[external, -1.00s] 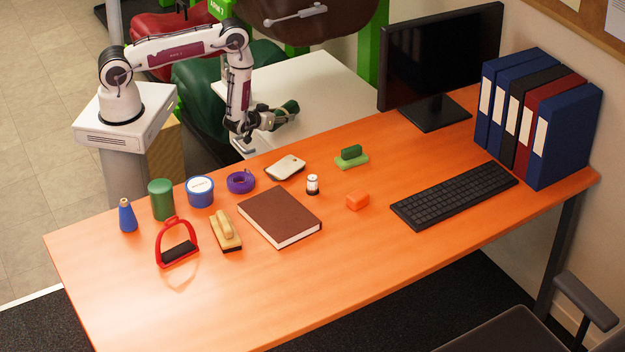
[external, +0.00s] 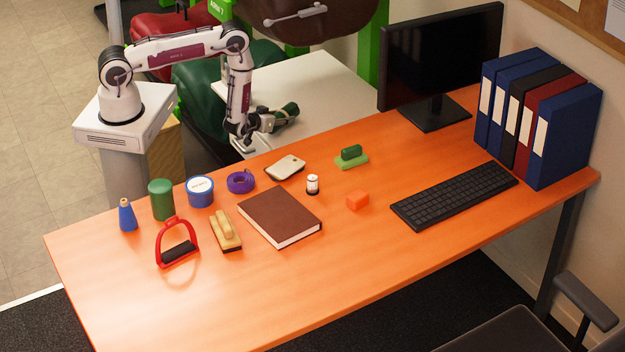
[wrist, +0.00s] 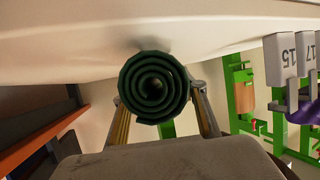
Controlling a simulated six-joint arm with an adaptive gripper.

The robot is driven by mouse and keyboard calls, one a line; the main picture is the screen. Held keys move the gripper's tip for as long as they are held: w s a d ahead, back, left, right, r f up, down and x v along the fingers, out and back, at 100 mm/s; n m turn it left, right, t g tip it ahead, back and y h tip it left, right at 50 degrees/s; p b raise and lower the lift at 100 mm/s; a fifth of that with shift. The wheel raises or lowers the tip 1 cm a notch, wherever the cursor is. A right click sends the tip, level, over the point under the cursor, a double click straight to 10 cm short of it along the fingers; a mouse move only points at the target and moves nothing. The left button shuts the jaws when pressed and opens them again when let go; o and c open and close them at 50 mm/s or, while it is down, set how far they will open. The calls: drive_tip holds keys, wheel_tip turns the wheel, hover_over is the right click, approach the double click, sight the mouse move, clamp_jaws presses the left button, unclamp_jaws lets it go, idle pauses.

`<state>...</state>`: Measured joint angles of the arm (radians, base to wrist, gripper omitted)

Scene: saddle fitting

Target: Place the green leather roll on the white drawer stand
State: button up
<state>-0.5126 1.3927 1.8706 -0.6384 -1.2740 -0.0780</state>
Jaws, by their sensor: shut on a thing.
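The green leather roll (wrist: 153,88) shows its spiral end in the wrist view, between the two fingers of my gripper (wrist: 160,115). In the external view the roll (external: 290,110) sticks out to the right from my gripper (external: 272,120), lying roughly level. My gripper is shut on it. The white drawer stand (external: 320,90) is behind the orange desk, and the roll is over or beside its near left part. I cannot tell whether the roll touches the stand's top.
The orange desk (external: 330,265) in front holds a brown book (external: 280,215), a phone-like slab (external: 286,167), a purple tape roll (external: 240,181) and a monitor (external: 440,60). Dark green and red saddles stand behind my arm. The stand's top right is clear.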

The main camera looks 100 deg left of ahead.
drive_tip(key=shift+f, duration=0.4)
drive_tip(key=o, duration=1.4)
drive_tip(key=shift+d, duration=0.1)
drive_tip(key=shift+v, duration=5.95)
drive_tip(key=shift+f, duration=0.1)
